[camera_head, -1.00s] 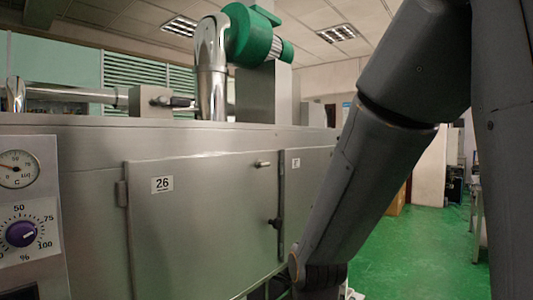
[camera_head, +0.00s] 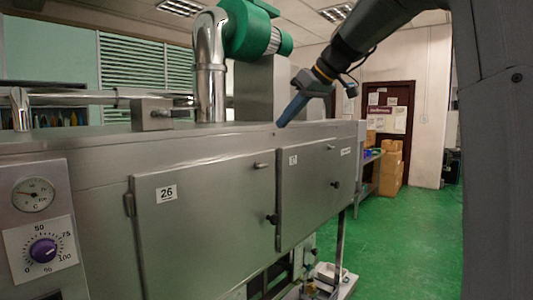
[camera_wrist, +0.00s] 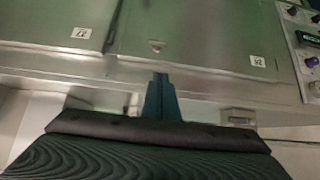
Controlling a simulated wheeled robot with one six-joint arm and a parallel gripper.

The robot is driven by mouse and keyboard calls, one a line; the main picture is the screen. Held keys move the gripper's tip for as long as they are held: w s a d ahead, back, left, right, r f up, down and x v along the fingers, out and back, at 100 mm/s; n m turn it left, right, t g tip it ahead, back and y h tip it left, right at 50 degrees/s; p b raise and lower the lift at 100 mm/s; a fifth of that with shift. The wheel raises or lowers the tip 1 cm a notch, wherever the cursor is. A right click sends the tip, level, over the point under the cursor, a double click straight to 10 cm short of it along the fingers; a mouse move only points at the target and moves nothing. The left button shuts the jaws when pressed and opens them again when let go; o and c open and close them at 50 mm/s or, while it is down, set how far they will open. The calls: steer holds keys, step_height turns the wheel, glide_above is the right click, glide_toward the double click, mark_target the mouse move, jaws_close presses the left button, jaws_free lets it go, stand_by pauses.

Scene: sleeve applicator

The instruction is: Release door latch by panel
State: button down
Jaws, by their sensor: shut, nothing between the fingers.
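The door labelled 26 (camera_head: 205,215) is closed on the steel machine, beside the control panel (camera_head: 38,225). A small silver latch (camera_head: 261,166) sits near its top right corner, and a black knob (camera_head: 271,219) is on its right edge. My gripper (camera_head: 281,122), with blue fingers, is shut and empty, above the machine's top edge and up from the latch. In the wrist view, the fingertips (camera_wrist: 160,77) point toward a small latch (camera_wrist: 157,44), with a visible gap in the picture. The door 26 also shows there (camera_wrist: 205,30), with the panel (camera_wrist: 306,50) at right.
A second closed door (camera_head: 308,190) with its own black knob adjoins on the right. A chrome pipe (camera_head: 210,75) and green blower (camera_head: 250,35) rise above the machine. Green floor (camera_head: 410,235) is open at right; cardboard boxes (camera_head: 390,170) stand farther back.

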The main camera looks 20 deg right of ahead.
steer(key=shift+f, duration=0.1)
steer(key=p, duration=0.3)
glide_above(259, 165)
steer(key=s+d, duration=0.2)
step_height(259, 165, down, 6)
steer(key=shift+a+f+p, duration=0.1)
steer(key=shift+f+p, duration=1)
steer(key=shift+f, duration=1.4)
steer(key=shift+f+b, duration=0.1)
steer(key=shift+b, duration=0.25)
